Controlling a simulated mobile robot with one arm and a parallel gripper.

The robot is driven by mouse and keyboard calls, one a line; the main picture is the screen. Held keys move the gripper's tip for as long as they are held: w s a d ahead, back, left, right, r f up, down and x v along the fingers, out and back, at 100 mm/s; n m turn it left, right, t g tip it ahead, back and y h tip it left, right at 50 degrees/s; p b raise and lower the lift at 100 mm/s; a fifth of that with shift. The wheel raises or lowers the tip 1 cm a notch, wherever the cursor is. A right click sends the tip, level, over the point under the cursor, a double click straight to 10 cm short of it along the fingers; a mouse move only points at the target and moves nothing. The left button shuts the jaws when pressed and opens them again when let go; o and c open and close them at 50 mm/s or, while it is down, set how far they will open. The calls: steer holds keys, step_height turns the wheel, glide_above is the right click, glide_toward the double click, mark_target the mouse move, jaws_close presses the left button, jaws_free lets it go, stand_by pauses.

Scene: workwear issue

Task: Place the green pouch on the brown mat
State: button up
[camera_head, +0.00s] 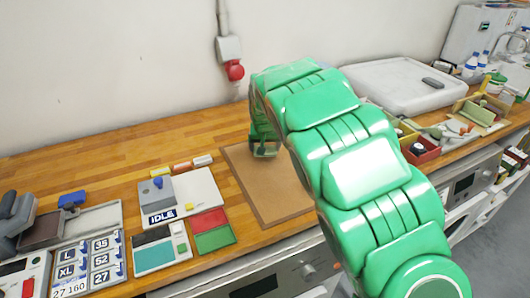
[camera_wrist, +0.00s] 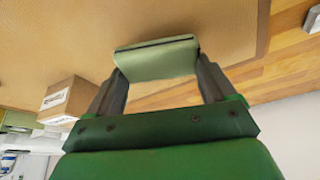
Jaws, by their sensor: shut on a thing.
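The brown mat (camera_head: 285,192) lies flat on the wooden counter, partly behind my green arm. My gripper (camera_head: 264,151) is over the mat's far part in the head view. In the wrist view my gripper (camera_wrist: 160,66) is shut on the pale green pouch (camera_wrist: 157,58), with a finger at each end of it. The mat (camera_wrist: 60,40) fills the background behind the pouch there. I cannot tell whether the pouch touches the mat. The pouch is not clearly visible in the head view.
A cardboard box (camera_wrist: 68,100) with a white label shows beside my gripper in the wrist view. Left of the mat are a grey device (camera_head: 185,190), red (camera_head: 208,221) and green (camera_head: 215,239) pads and size cards. A white tray (camera_head: 400,85) stands right. Bare counter lies behind.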

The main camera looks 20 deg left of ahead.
steer(key=shift+f, duration=1.55)
steer(key=shift+f, duration=0.1)
steer(key=o, duration=0.9)
steer(key=shift+c, duration=0.2)
steer(key=v, duration=1.2)
steer(key=shift+r, duration=0.2)
